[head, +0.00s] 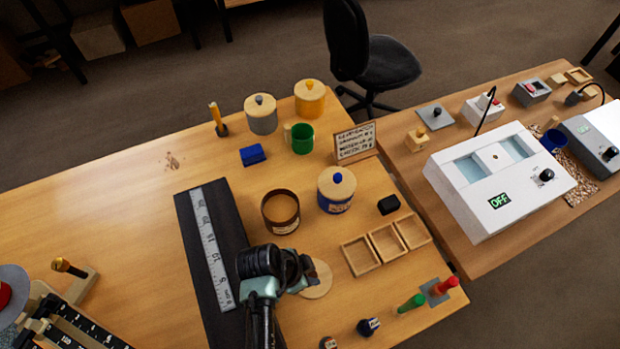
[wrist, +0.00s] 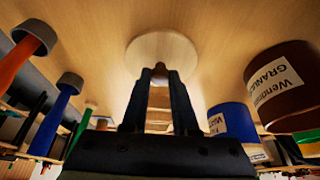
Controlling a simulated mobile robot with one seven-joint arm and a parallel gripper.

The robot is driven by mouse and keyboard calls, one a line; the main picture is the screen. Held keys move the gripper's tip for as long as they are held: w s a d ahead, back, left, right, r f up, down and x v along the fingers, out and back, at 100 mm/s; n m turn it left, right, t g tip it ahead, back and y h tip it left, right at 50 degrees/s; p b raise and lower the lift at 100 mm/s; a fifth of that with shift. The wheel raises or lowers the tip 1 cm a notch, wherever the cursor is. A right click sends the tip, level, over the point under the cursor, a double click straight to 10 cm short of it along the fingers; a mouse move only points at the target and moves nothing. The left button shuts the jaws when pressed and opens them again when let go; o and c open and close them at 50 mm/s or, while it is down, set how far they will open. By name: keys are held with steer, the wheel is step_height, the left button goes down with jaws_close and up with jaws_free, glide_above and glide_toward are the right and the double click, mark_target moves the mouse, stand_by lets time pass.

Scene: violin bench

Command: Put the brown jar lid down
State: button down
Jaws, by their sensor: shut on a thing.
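The brown jar lid is a pale wooden disc with a small brown knob. In the head view the lid (head: 319,283) shows partly behind my gripper (head: 300,277), right of the dark ruler mat. In the wrist view my gripper (wrist: 160,78) is shut on the knob, with the lid (wrist: 178,47) beyond the fingertips. I cannot tell whether the lid touches the table. The brown jar (head: 281,212) stands upright and open behind my gripper. It also shows at the right of the wrist view (wrist: 282,85), with a white label.
A blue-banded jar (head: 337,190) with its lid on stands beside the brown jar. A three-part wooden tray (head: 357,256) lies right of the lid. Small bottles and red and green tools stand near the front edge. The table left of the ruler mat (head: 184,235) is mostly clear.

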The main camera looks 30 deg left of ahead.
steer(key=shift+f, duration=0.25)
steer(key=c, duration=0.7)
jaws_free()
